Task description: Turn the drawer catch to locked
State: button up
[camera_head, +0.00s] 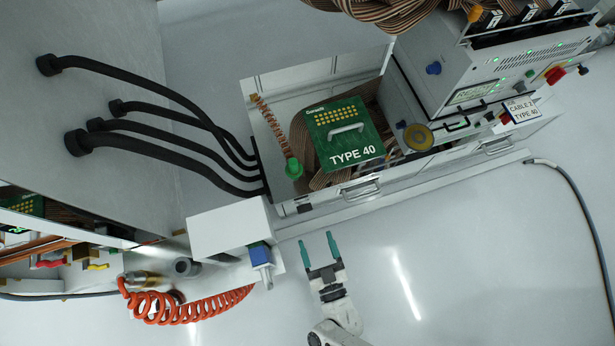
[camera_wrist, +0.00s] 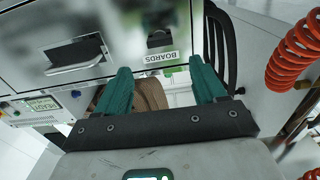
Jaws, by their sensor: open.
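A pale drawer front (camera_wrist: 112,22) with a bar handle (camera_wrist: 75,57) fills the upper part of the wrist view. The handle also shows in the head view (camera_head: 362,188). A small dark fitting (camera_wrist: 160,40), which looks like the catch, is on this front beside a BOARDS label (camera_wrist: 161,57). It is a small dark spot in the head view (camera_head: 304,208), and I cannot tell which way it is turned. My gripper (camera_head: 318,238) is open and empty, below and apart from the front. Its teal fingers (camera_wrist: 160,68) point toward the front.
A green TYPE 40 case (camera_head: 345,137) sits above the front among brown ribbon cables. A white box (camera_head: 228,230) with a blue part and a coiled red hose (camera_head: 190,306) is left of my gripper. Black hoses (camera_head: 160,135) run behind.

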aim_at(304, 208)
jog(key=b+x, duration=0.2)
jog(key=x, duration=0.6)
jog(key=shift+w, duration=0.2)
jog(key=shift+a, duration=0.1)
jog(key=shift+c, duration=0.3)
jog(key=c, duration=1)
jog(key=shift+m, duration=0.4)
jog(key=shift+d+f+m, duration=0.15)
jog(key=shift+m, duration=4.15)
jog(key=shift+d+f+m, duration=0.1)
jog(key=shift+f+m, duration=0.05)
jog(key=shift+m, duration=4.15)
